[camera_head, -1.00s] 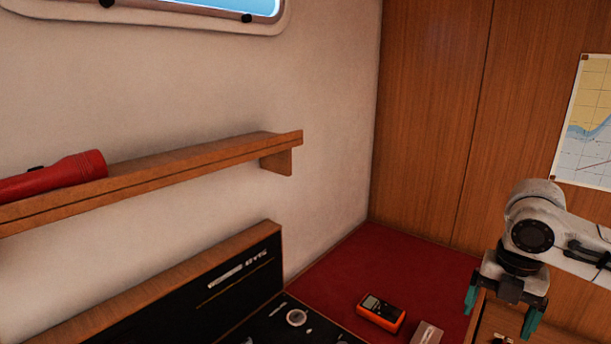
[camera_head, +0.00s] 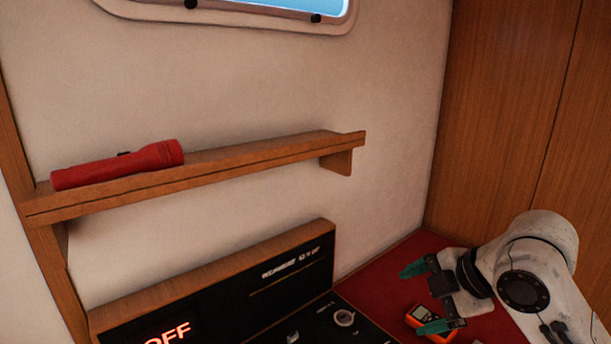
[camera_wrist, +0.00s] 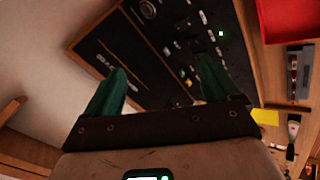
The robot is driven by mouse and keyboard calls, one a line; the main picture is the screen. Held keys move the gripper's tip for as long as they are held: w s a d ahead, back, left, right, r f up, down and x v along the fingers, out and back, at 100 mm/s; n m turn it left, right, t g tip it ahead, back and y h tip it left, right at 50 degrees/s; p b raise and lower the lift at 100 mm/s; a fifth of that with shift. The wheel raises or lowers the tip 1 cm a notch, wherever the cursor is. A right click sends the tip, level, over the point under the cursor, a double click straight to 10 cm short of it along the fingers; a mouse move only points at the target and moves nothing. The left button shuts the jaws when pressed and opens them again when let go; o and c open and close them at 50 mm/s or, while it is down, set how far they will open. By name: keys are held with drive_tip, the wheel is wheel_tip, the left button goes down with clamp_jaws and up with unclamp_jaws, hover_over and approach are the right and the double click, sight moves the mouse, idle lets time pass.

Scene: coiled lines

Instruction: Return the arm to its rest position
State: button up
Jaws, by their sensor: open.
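My gripper (camera_head: 420,297) is at the lower right in the head view, above the red surface (camera_head: 385,272). Its two green fingers are spread apart with nothing between them. In the wrist view my gripper (camera_wrist: 160,88) also shows open and empty, with the black panel (camera_wrist: 150,50) beyond the fingers. My white arm comes in from the lower right corner of the head view. An orange meter (camera_head: 422,318) lies on the red surface, partly hidden behind the lower finger.
A wooden shelf (camera_head: 260,157) on the wall carries a red flashlight (camera_head: 118,165). The black panel (camera_head: 225,300) with a lit "OFF" stands below it. The wrist view shows a red tray (camera_wrist: 288,22), a yellow note (camera_wrist: 265,117) and small tools at the right.

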drive_tip(key=s+a+f+m+t, duration=0.1)
drive_tip(key=s+a+f+m, duration=0.15)
drive_tip(key=f+m, duration=0.3)
drive_tip(key=s+a+f+m+t, duration=0.1)
drive_tip(key=s+a+f+m, duration=0.1)
drive_tip(key=s+f+m, duration=0.3)
drive_tip(key=s+d+f+m+g+h, duration=0.1)
drive_tip(key=s+d+f+m+h, duration=0.1)
drive_tip(key=s+d+f+m, duration=0.45)
drive_tip(key=s+d+f+m+g+h, duration=0.1)
drive_tip(key=s+d+f+m+h, duration=0.2)
drive_tip(key=s+f, duration=0.6)
drive_tip(key=s+d+f+m+g+b, duration=0.1)
drive_tip(key=s+f+g+b, duration=0.3)
drive_tip(key=s+f+b, duration=0.6)
wheel_tip(320, 180, down, 4)
drive_tip(key=shift+s+d+r, duration=0.25)
drive_tip(key=shift+s+d, duration=0.1)
drive_tip(key=shift+s, duration=0.5)
